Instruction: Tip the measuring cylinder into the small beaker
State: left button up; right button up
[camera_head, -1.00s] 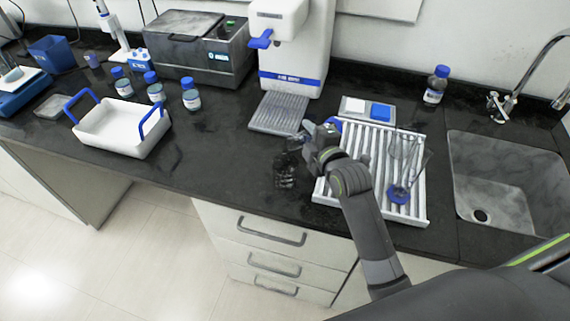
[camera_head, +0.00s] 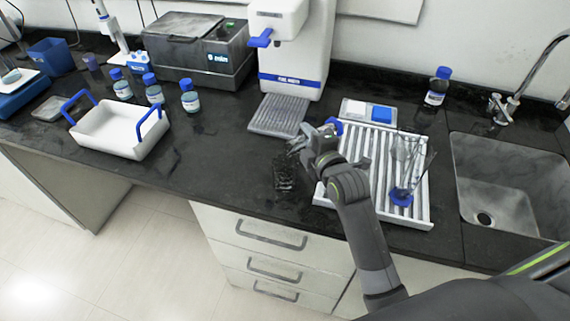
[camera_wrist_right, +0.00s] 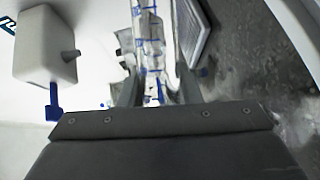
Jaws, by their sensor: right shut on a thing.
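My right gripper (camera_head: 304,150) is shut on the measuring cylinder, above the dark counter. In the right wrist view the measuring cylinder (camera_wrist_right: 150,48) is clear with blue markings and lies between the two fingers (camera_wrist_right: 158,88). In the head view the gripper hides most of the cylinder; a blue part (camera_head: 335,125) shows just behind it. The small beaker (camera_head: 284,180) is clear and stands on the counter just below and left of the gripper. I cannot tell whether liquid is leaving the cylinder. My left gripper is out of view.
A white ribbed rack (camera_head: 419,212) with clear glassware on a blue base (camera_head: 400,197) lies right of my arm, before the sink (camera_head: 500,190). A white machine (camera_head: 290,50) with a ribbed tray (camera_head: 277,116) stands behind. A white basket (camera_head: 120,135) is left. Counter left of the beaker is clear.

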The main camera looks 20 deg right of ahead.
jog(key=shift+r+n, duration=0.3)
jog(key=shift+n, duration=0.2)
dwell(0.4)
jog(key=shift+w+d+r+t, duration=0.1)
jog(key=shift+d+r+t, duration=0.1)
jog(key=shift+t, duration=0.1)
dwell(0.4)
jog(key=shift+a+r+n+t+h+b, duration=0.1)
jog(key=shift+r+n+t+h+b, duration=0.3)
jog(key=shift+n, duration=0.4)
dwell(0.5)
jog(key=shift+w+d+r+n+b, duration=0.1)
jog(key=shift+d+r+n+b, duration=0.15)
jog(key=shift+n+b, duration=0.05)
